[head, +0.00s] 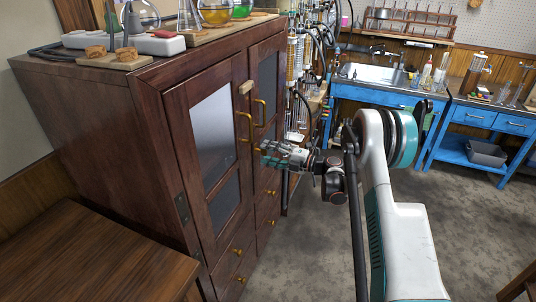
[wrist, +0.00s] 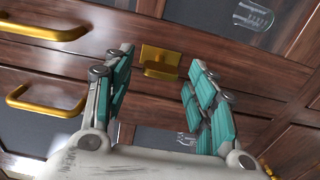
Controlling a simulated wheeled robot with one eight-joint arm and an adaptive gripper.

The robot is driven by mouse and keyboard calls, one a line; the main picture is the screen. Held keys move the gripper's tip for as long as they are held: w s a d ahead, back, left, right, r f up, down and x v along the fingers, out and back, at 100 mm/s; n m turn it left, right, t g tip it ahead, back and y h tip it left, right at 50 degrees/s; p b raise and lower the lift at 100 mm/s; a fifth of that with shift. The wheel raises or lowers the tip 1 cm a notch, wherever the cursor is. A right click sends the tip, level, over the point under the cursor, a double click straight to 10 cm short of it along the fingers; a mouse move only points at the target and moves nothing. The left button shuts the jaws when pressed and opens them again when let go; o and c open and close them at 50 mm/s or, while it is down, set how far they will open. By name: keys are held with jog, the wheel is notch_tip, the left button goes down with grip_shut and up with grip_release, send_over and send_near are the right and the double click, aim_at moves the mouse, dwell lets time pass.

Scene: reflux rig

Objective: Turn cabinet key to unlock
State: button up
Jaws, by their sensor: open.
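The dark wooden cabinet (head: 160,105) has two glass-paned doors with brass handles. In the wrist view a small brass piece (wrist: 160,62), which looks like the key at its lock plate, sits on the wood between my fingers. My gripper (wrist: 161,72) is open, with one teal-padded finger on each side of this brass piece and visible gaps to both. In the head view my gripper (head: 264,153) is close to the cabinet front, just below the handles. The key cannot be made out there. The doors look closed.
Brass handles (wrist: 46,97) lie left of my fingers in the wrist view. A wooden table (head: 85,255) is at the lower left. Blue benches (head: 375,95) stand at the back, with open floor before them.

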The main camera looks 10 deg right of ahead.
jog(key=v, duration=1.1)
jog(key=shift+s+d, duration=0.15)
jog(key=shift+d, duration=0.1)
dwell(0.4)
